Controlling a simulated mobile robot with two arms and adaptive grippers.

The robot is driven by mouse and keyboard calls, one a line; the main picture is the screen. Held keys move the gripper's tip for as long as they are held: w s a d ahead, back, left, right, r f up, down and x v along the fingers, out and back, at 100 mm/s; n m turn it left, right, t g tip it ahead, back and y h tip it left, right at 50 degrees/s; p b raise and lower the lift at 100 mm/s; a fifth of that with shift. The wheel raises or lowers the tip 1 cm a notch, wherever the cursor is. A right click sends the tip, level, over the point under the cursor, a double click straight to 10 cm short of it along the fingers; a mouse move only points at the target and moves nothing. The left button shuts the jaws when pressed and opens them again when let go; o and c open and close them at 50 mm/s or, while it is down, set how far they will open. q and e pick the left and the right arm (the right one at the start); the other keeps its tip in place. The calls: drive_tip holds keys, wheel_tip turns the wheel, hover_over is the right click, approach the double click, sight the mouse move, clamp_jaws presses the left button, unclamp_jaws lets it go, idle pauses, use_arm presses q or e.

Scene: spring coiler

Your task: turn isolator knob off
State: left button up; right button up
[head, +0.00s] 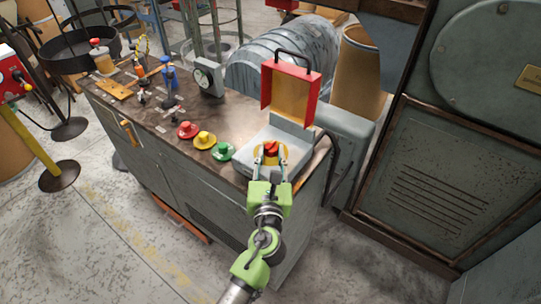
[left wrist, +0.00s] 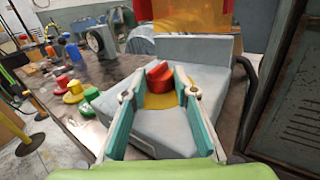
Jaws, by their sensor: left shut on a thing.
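The isolator knob (head: 271,148) is red and sits on a yellow round plate on top of a grey box (head: 247,160). It also shows in the left wrist view (left wrist: 159,86), between the fingers. My left gripper (head: 270,158) has its two fingers on either side of the knob and is shut on it. In the left wrist view the gripper (left wrist: 161,95) reaches over the yellow plate (left wrist: 160,101). A red-framed cover (head: 291,88) with a black handle stands raised behind the knob. My right gripper is not in view.
Red (head: 187,130), yellow (head: 204,139) and green (head: 222,151) buttons stand on the bench (head: 150,110) left of the box. A gauge (head: 208,76) and several small tools are farther back. A large grey cabinet (head: 440,170) stands at the right.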

use_arm(q)
drive_tip(key=o, duration=1.1)
drive_tip(key=shift+s, duration=0.35)
drive_tip(key=s, duration=1.1)
drive_tip(key=shift+s+a, duration=0.15)
drive_tip(key=shift+a, duration=0.05)
